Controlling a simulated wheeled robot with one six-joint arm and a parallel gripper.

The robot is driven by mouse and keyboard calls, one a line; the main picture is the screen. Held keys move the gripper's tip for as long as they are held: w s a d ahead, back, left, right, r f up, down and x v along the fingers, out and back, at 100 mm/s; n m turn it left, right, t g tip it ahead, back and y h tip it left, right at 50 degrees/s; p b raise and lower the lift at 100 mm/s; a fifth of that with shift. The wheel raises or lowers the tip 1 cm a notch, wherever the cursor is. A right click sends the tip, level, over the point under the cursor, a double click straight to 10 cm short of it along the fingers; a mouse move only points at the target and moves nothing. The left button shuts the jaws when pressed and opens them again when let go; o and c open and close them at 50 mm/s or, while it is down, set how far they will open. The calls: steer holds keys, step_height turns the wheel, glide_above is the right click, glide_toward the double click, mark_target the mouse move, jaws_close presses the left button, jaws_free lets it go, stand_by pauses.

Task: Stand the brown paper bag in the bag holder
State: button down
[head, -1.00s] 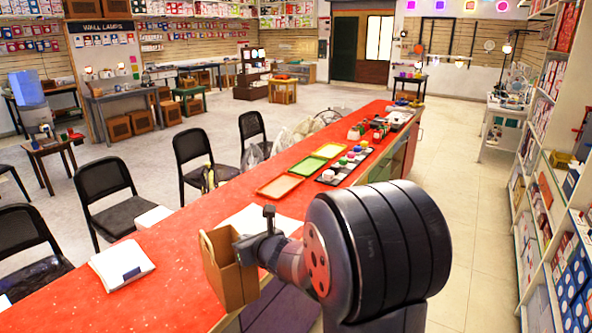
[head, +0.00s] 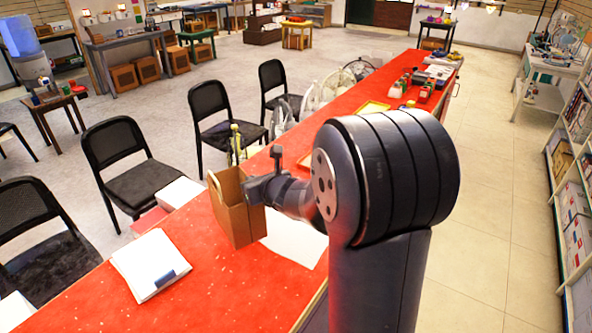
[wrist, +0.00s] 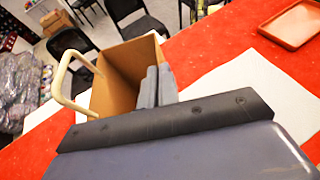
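The brown paper bag (head: 232,215) is upright over the red counter, its open top facing up. My gripper (head: 258,187) is shut on the bag's right side wall near the top. In the wrist view, the two grey fingertips (wrist: 156,86) pinch the near wall of the bag (wrist: 118,75), whose inside looks empty. A pale loop handle (wrist: 66,75) stands out at its left. I cannot tell whether the bag's bottom touches the counter. I cannot make out the bag holder for certain in either view.
The red counter (head: 205,262) runs away to the upper right. White sheets (head: 295,240) lie right of the bag, and a white pad (head: 150,264) lies left of it. Black chairs (head: 118,160) line the left side. A brownish-red tray (wrist: 292,22) lies beyond the sheet.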

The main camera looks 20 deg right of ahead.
step_height(320, 180, down, 10)
steer(key=shift+r+b, duration=0.15)
steer(key=shift+b, duration=0.4)
steer(key=shift+f+b, duration=0.25)
steer(key=shift+b, duration=0.1)
steer(key=c, duration=2.1)
jaws_free()
steer(key=shift+c, duration=0.2)
steer(key=o, duration=0.5)
steer(key=shift+c, duration=0.2)
